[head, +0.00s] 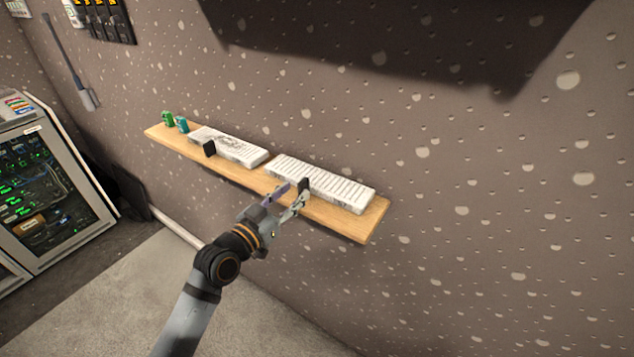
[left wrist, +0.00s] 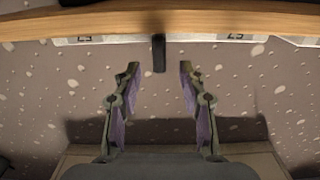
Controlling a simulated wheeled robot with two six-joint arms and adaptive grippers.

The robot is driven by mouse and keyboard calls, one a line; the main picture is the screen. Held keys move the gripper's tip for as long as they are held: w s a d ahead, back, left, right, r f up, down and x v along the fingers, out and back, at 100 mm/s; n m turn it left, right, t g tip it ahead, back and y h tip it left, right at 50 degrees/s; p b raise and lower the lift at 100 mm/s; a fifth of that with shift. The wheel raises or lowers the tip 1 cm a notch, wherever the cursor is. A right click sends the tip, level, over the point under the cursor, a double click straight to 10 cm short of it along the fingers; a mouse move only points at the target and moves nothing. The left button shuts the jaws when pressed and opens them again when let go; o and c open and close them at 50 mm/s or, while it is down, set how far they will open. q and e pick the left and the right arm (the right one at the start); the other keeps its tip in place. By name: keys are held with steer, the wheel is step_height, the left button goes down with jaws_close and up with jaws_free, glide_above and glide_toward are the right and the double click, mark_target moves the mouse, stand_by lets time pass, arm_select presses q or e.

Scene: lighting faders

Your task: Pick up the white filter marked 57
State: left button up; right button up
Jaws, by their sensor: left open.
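Two white slatted filters lie on a wooden shelf in the head view, a right one (head: 325,184) and a left one (head: 230,146). Each has a black tab at its front. The small marks on the right filter's front edge (left wrist: 195,38) show in the left wrist view, inverted; they look like 57 but are small. My left gripper (head: 290,190) is open in front of this filter. In the left wrist view its fingers (left wrist: 158,75) stand either side of the black tab (left wrist: 158,54), with gaps on both sides. My right gripper is not in view.
The wooden shelf (head: 374,222) is fixed to a speckled wall. Green and teal small objects (head: 174,121) stand at its left end. A rack cabinet (head: 45,190) stands at far left. The space below the shelf looks clear.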

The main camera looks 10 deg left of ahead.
mark_target(300, 188)
arm_select(q)
steer(key=x, duration=0.3)
steer(key=shift+s+d, duration=0.15)
steer(key=shift+d, duration=0.2)
steer(key=shift+w+p, duration=0.25)
steer(key=shift+p, duration=0.1)
steer(key=p+x, duration=0.1)
steer(key=x, duration=0.1)
steer(key=p+x, duration=0.1)
steer(key=x, duration=0.1)
steer(key=shift+w, duration=0.35)
steer(key=shift+w+f, duration=0.15)
steer(key=shift+w, duration=0.05)
steer(key=shift+s, duration=0.1)
steer(key=shift+c, duration=0.3)
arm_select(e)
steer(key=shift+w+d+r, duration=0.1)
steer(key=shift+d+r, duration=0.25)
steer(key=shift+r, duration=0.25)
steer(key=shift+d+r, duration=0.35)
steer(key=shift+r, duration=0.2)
arm_select(q)
steer(key=shift+s, duration=0.1)
steer(key=c, duration=0.5)
jaws_close()
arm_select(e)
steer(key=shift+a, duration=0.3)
